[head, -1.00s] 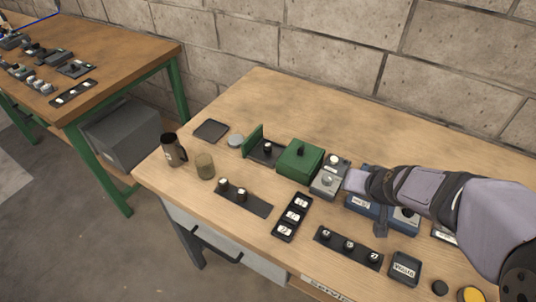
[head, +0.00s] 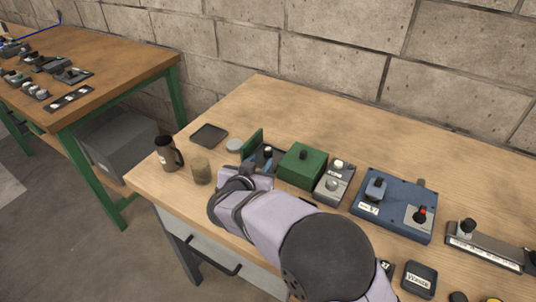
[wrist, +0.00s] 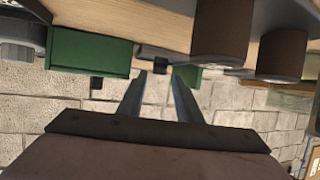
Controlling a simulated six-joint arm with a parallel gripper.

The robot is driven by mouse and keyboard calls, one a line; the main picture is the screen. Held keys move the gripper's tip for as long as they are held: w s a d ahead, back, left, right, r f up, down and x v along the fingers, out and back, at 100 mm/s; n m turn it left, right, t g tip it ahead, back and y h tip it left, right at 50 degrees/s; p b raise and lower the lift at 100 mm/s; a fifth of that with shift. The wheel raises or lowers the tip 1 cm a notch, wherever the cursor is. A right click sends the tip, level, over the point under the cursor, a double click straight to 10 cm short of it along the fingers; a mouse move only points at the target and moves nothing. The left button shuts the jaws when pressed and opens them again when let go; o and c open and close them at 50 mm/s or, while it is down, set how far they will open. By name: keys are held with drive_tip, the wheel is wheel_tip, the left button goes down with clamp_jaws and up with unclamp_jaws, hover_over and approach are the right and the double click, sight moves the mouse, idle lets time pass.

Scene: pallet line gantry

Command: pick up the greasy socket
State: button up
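Two dark brown cylinders with pale grey end faces, a nearer one (wrist: 222,35) and another one (wrist: 282,55), show at the top of the upside-down wrist view. They look like the sockets from the front black rack, which my arm hides in the head view now. I cannot tell which is greasy. My gripper (wrist: 160,78) has its two fingers apart, with nothing held between them. A small black peg shows beyond the fingertips.
A green box (head: 301,165), a grey box (head: 335,184) and a blue panel (head: 394,204) stand to the right. A brown mug (head: 165,153), a tin (head: 201,171) and a black tray (head: 209,134) are at left.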

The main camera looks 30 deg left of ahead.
sight(267, 154)
drive_tip(key=shift+p+x, duration=0.45)
drive_tip(key=shift+x, duration=3.2)
clamp_jaws()
